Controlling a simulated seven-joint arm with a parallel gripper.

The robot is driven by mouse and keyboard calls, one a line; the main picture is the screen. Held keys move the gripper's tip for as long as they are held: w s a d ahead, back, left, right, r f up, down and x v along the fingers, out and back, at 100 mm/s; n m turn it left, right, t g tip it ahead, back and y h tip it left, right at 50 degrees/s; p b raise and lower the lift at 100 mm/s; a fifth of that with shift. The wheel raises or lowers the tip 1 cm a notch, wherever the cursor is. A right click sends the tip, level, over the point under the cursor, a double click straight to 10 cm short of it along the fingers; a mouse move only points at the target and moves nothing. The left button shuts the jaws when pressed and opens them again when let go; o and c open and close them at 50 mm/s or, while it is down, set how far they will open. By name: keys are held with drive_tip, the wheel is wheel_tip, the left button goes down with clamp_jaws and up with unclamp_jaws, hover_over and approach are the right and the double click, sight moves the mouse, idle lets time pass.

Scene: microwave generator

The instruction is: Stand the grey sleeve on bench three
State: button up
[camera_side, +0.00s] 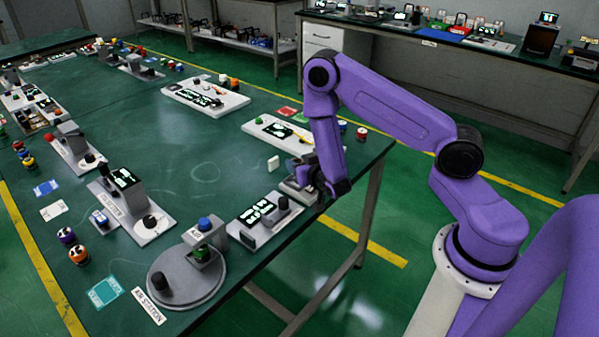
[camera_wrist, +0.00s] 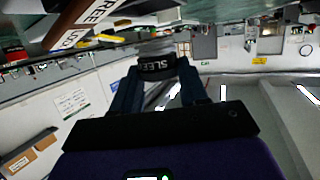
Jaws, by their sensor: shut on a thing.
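My gripper (camera_side: 318,188) is at the right edge of the green table, beside a small grey fixture (camera_side: 293,187). In the wrist view its two dark fingers (camera_wrist: 157,78) are shut on a dark grey band lettered "SLEE", the sleeve (camera_wrist: 158,66). In the side view the sleeve cannot be told apart from the dark gripper. Whether it touches anything below is hidden. A long workbench (camera_side: 455,42) stands against the back wall; I cannot read a bench number on it.
The green table (camera_side: 190,145) carries several stations. A unit with a lit display (camera_side: 262,214) and the round air station (camera_side: 188,278) stand near its front right edge. A white board (camera_side: 280,134) lies behind my gripper. The table's middle is mostly clear.

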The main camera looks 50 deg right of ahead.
wheel_tip(320, 180, up, 5)
drive_tip(key=shift+r, duration=0.1)
drive_tip(key=shift+a+r+y, duration=0.25)
drive_tip(key=shift+r+y, duration=0.05)
drive_tip(key=shift+r, duration=0.05)
drive_tip(key=s+a+r+n+t+y, duration=0.1)
drive_tip(key=s+a+r+n+y, duration=0.2)
drive_tip(key=a, duration=0.5)
drive_tip(key=shift+s+r+n+y, duration=0.3)
drive_tip(key=shift+n+y, duration=0.5)
drive_tip(key=shift+y, duration=0.3)
drive_tip(key=shift+d, duration=0.1)
drive_tip(key=shift+w+d+f+m+g+h, duration=0.15)
drive_tip(key=shift+w+d+f+m+h, duration=0.7)
drive_tip(key=shift+d, duration=0.55)
drive_tip(key=shift+w+d+f+m+g+h, duration=0.2)
drive_tip(key=shift+w+d+f+m+h, duration=0.35)
drive_tip(key=shift+d+h, duration=0.7)
drive_tip(key=shift+w+d+f+m+g+h, duration=0.15)
drive_tip(key=shift+w+d+f+m+h, duration=0.55)
drive_tip(key=shift+d, duration=0.85)
drive_tip(key=shift+s+r, duration=0.1)
drive_tip(key=shift+s, duration=0.2)
